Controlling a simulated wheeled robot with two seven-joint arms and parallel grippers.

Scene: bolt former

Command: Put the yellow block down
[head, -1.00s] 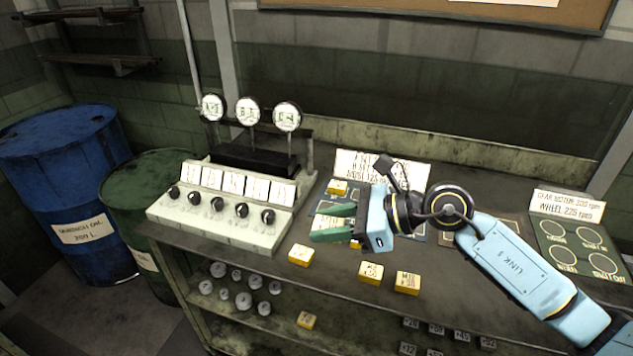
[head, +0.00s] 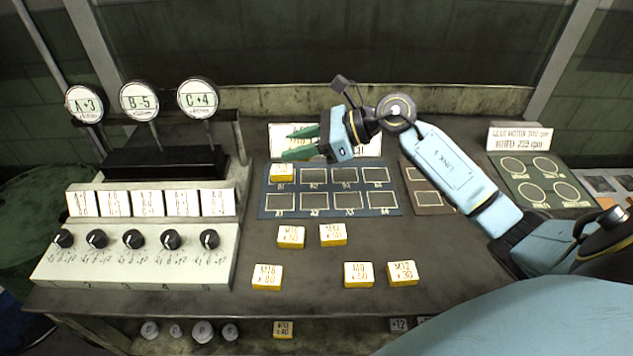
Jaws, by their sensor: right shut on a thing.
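My right gripper (head: 299,143) hangs above the back left of the dark blue board (head: 331,193), its green fingers pointing left in front of a white sign. It is shut on the yellow block, which is hardly visible between the fingers. Another yellow block with a white labelled top (head: 282,172) sits at the board's top left cell, just below the fingers in the picture. The other visible cells are empty. My left gripper is not in view.
Several yellow blocks stand on the bench (head: 200,300) in front of the board, such as one near the middle (head: 332,235). A knob panel (head: 135,258) and round gauges (head: 139,98) stand left. A green board (head: 540,181) lies right.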

